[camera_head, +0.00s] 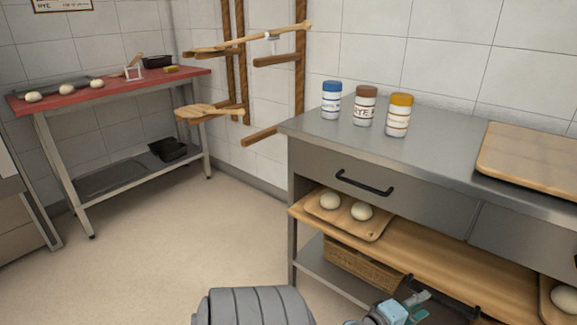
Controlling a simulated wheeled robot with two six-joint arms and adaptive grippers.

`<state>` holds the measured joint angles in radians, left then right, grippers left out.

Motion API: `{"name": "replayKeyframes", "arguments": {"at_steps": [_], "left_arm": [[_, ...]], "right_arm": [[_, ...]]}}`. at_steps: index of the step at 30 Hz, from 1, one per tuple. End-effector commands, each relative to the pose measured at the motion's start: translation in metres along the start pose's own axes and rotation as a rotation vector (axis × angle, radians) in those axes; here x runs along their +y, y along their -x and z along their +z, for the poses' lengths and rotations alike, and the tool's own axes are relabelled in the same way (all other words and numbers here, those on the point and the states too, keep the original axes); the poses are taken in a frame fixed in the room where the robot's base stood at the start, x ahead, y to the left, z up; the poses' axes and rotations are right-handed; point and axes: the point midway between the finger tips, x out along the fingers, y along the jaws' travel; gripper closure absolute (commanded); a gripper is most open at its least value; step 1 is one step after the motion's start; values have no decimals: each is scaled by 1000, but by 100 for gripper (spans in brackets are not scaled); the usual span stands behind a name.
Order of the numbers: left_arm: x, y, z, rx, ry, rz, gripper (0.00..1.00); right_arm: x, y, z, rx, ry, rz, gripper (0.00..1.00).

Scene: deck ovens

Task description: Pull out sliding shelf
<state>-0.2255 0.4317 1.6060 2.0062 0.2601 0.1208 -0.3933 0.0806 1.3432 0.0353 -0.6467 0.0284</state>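The sliding shelf (412,259) is a wooden board under the drawers of the steel bench, its front edge standing out from the frame. A dark handle bar (440,303) runs along its front edge, partly cut off by the bottom of the view. My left gripper (421,306), grey and teal, is low at the bottom edge of the view, beside the left end of this bar. Its fingertips look apart, with nothing seen between them. Whether it touches the bar is unclear. My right gripper is not in view.
Boards with pale dough balls (362,212) rest on the shelf. A wicker basket (360,264) stands below it. A drawer with a black handle (364,183) is above. Several jars stand on the bench top (440,158). The floor at left is clear before a red-topped table (120,88).

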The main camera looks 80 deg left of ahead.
Motion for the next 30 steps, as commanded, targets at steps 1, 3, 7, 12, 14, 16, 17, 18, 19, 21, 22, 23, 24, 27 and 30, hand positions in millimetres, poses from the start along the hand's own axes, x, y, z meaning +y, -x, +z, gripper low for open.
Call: {"name": "replayKeyframes", "arguments": {"at_steps": [1,3,7,12,14,16,17,18,19,21,22,23,24,27,30], "left_arm": [[1,16,0,-1,-2,-4,69],[2,37,0,-1,-1,-3,69],[-7,52,-1,-19,-289,-95,69],[-47,84,2,-110,-632,-259,69],[-61,95,3,-147,-720,-306,69],[-75,110,4,-192,-812,-362,69],[-81,116,5,-212,-850,-387,69],[-89,126,6,-242,-899,-420,69],[-94,134,6,-265,-937,-445,69],[-107,153,8,-324,-1020,-505,69],[-112,161,8,-348,-1053,-528,69],[-117,168,8,-369,-1080,-548,69],[-122,177,9,-400,-1116,-573,69],[-135,204,11,-483,-1205,-637,69],[-146,232,12,-573,-1293,-701,69]], "right_arm": [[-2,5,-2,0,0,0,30],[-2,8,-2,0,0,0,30],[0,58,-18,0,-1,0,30],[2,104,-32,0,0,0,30],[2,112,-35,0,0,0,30],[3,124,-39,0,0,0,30],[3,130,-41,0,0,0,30],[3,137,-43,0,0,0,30],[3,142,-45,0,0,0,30],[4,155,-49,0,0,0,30],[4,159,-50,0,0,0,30],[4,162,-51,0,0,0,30],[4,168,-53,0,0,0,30],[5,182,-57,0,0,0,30],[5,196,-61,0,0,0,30]]}}
